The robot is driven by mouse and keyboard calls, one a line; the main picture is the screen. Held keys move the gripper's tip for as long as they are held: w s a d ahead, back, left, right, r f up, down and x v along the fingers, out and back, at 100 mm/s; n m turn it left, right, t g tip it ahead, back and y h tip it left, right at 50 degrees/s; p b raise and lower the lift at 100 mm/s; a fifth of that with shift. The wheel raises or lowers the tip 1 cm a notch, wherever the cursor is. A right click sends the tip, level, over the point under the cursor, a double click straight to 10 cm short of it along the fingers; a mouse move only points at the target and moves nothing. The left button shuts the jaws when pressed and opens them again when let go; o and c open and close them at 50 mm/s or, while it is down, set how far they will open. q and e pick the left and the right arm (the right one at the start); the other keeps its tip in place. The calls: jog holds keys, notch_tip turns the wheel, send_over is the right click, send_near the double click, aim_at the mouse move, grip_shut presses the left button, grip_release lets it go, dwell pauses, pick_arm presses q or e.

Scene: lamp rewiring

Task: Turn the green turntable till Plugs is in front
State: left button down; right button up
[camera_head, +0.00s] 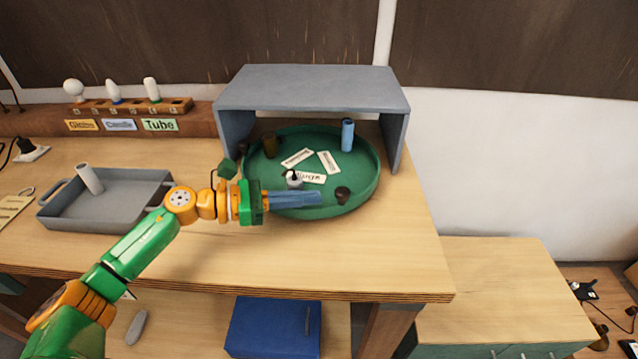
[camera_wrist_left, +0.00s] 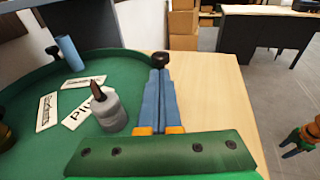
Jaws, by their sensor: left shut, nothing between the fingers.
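The round green turntable (camera_head: 240,172) stands on the bench, its back part under a grey shelf. It also fills the left of the left wrist view (camera_wrist_left: 25,80). A white card (camera_head: 315,179) lies toward its front, partly hidden by a small grey bottle (camera_head: 293,181); in the left wrist view the card (camera_wrist_left: 76,117) begins with "Pl". Two more cards (camera_head: 297,158) (camera_head: 328,162) lie behind; I cannot read them. A dark knob (camera_head: 342,195) is at the front right. My left gripper (camera_head: 320,198) is shut and empty over the front, its tips beside the knob.
A blue cylinder (camera_head: 347,135) and a brown jar (camera_head: 270,146) stand on the turntable. The grey shelf (camera_head: 310,88) has side walls close around it. A grey tray (camera_head: 130,183) with a white tube stands left. The bench front right is clear.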

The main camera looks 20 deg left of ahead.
pick_arm(q)
jog(key=shift+p+x, duration=0.4)
jog(key=shift+x, duration=0.95)
pick_arm(e)
jog(key=shift+r, duration=0.75)
jog(key=shift+a+f, duration=0.1)
pick_arm(q)
jog(key=shift+b+x, duration=1)
jog(key=shift+b, duration=0.15)
jog(key=shift+w+d+r, duration=0.15)
jog(key=shift+w+d, duration=0.05)
jog(key=shift+d, duration=0.2)
pick_arm(e)
jog(key=shift+w+f, duration=0.1)
jog(key=shift+f, duration=0.85)
